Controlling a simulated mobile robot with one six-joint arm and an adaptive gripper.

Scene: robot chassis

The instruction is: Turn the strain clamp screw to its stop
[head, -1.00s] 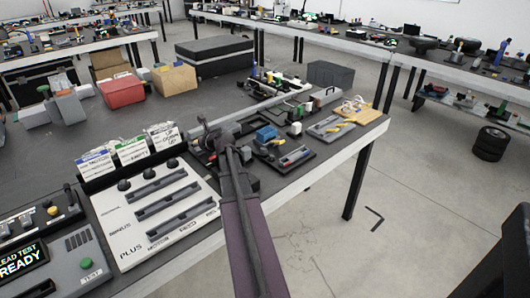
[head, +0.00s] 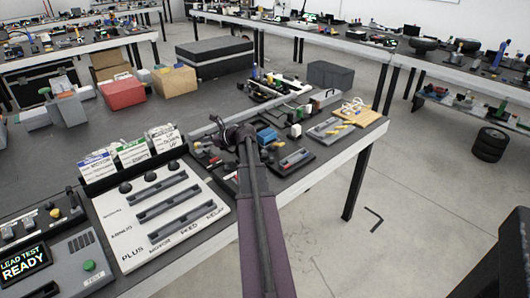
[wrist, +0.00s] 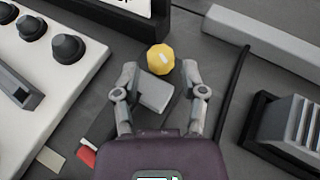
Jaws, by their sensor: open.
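A yellow faceted knob with a pale mark on top (wrist: 161,58), which looks like the clamp screw, shows in the wrist view just ahead of my gripper (wrist: 160,73). A grey block (wrist: 155,93) sits just behind the knob, between the fingers. My gripper is open, with one finger to each side of the block and the fingertips near the knob's sides. Neither fingertip clearly touches the knob, and I cannot tell their height over it. In the head view my arm hides the knob, and the wrist end (head: 238,135) is over the bench.
A white panel with dark knobs and slots (head: 155,215) lies left of my arm. A long grey bar (wrist: 262,52) and a black cable (wrist: 234,85) lie to the right in the wrist view. A dark ribbed block (wrist: 288,125) stands at lower right. A red-ended piece (wrist: 86,155) lies lower left.

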